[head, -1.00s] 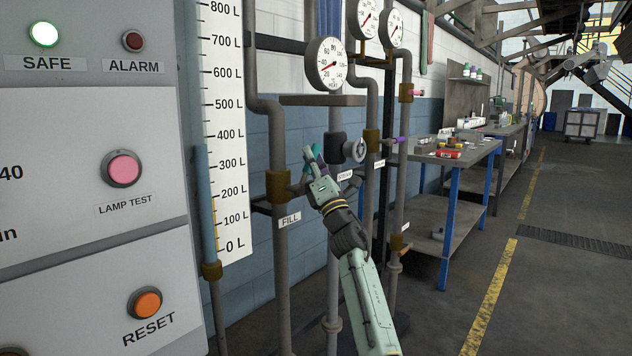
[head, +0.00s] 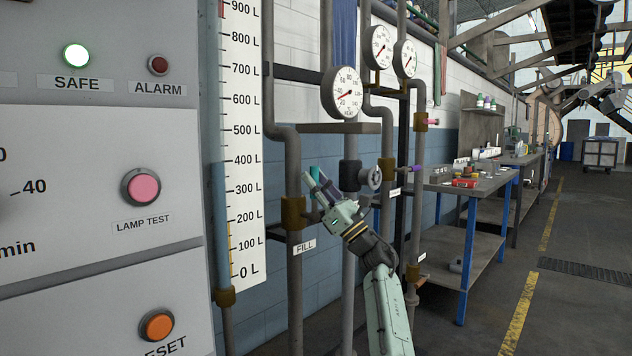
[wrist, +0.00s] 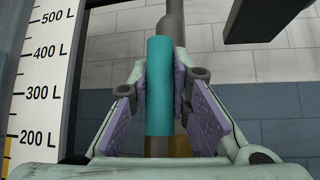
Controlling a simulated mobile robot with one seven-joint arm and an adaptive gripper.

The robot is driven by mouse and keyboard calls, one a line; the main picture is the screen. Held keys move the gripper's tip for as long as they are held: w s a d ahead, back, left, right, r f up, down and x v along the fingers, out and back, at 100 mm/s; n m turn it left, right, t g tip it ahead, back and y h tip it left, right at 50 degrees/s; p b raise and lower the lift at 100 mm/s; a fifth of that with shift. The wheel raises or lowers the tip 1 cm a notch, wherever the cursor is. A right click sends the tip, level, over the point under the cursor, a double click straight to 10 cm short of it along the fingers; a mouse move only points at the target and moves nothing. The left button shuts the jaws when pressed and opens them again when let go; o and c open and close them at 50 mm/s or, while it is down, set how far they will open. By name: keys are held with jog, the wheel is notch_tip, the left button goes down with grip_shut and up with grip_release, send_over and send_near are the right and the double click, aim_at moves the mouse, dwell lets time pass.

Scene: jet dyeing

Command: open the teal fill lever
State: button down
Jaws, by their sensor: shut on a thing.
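The teal fill lever (head: 314,172) is on the left pipe, just above the FILL label (head: 304,246) and near the brass valve body (head: 293,212). My gripper (head: 322,190) is at the lever, and its jaws hide most of it in the head view. In the wrist view the teal lever (wrist: 160,85) stands nearly upright between the two purple finger pads of my gripper (wrist: 160,108). The gripper is shut on it.
A level scale (head: 244,150) stands left of the pipe. A shelf plate (head: 340,128) and a dial gauge (head: 341,93) are above. A control panel (head: 90,190) fills the left. A workbench (head: 465,185) stands right.

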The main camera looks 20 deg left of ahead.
jog(key=shift+s, duration=0.1)
dwell(0.3)
jog(key=c, duration=1.5)
grip_release()
jog(key=shift+o, duration=0.2)
jog(key=v, duration=1.2)
